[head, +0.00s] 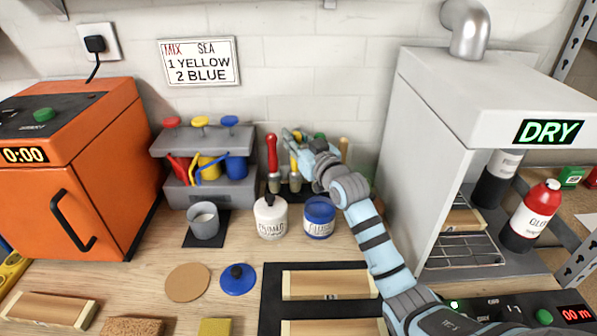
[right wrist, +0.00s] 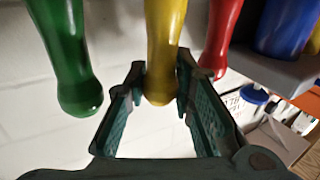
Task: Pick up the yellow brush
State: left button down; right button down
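The yellow brush (head: 294,162) stands in a dark holder at the back of the bench, partly hidden by my right gripper (head: 298,142). In the right wrist view, its rounded yellow handle (right wrist: 163,50) lies between the two fingers of my right gripper (right wrist: 161,92). Both finger pads appear to touch the handle's sides, near its end. A red-handled brush (head: 272,155) stands to the left in the head view, and its handle (right wrist: 219,38) shows in the wrist view. A green handle (right wrist: 72,60) is on the other side. My left gripper is not in view.
White and blue paint jars (head: 319,218) stand in front of the brushes. A grey rack (head: 180,145) with coloured cups is to the left, and a grey drying machine (head: 430,140) to the right. An orange oven (head: 70,190) is far left.

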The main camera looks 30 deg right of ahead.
jog(key=shift+w+f, duration=0.1)
jog(key=shift+w, duration=0.15)
jog(key=shift+r, duration=0.2)
notch_tip(320, 180, up, 20)
jog(key=p, duration=0.3)
jog(key=shift+f, duration=0.25)
dwell(1.3)
jog(key=shift+d, duration=0.15)
